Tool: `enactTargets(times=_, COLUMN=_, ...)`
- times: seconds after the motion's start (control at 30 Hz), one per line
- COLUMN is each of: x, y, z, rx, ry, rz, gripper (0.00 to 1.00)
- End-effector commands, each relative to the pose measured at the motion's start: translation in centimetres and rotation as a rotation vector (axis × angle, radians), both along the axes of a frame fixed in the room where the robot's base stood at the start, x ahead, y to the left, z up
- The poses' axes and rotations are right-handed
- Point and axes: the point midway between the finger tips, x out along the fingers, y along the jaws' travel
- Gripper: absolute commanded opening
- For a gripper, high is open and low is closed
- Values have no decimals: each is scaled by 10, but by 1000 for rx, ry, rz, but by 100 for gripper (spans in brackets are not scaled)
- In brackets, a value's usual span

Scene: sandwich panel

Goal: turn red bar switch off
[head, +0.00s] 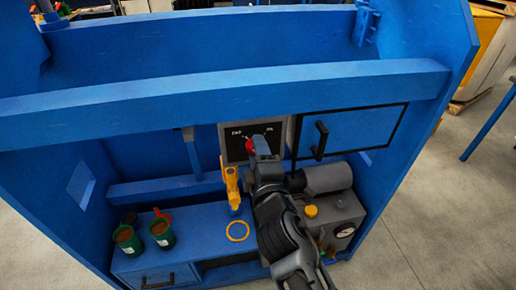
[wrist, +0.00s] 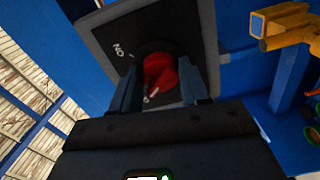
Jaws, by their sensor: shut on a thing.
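The red bar switch (wrist: 160,75) sits on a dark square panel with a grey frame (wrist: 210,45). White lettering reading "ON" shows on the panel in the wrist view. In the head view the red switch (head: 249,147) shows just left of my gripper's tip, and the rest of it is hidden. My gripper (wrist: 165,95) is at the panel with one finger on each side of the red bar, shut on it. The bar looks tilted in the wrist view. Its exact contact with the fingers is partly dark.
A cabinet door with a black handle (head: 320,140) is to the right. Green cups (head: 128,239) stand on the lower shelf. A grey machine with a gauge (head: 345,230) is lower right. A blue beam (head: 220,95) crosses above.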

Motion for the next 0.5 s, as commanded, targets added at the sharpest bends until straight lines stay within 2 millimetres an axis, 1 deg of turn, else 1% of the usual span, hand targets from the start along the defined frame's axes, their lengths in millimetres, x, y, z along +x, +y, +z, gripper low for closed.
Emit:
enactTargets(times=0.2, x=-1, y=1, z=0, rx=-100, ry=-27, rz=1, gripper=15)
enactTargets(times=0.5, x=-1, y=1, z=-1, rx=-154, ry=-44, rz=2, gripper=15)
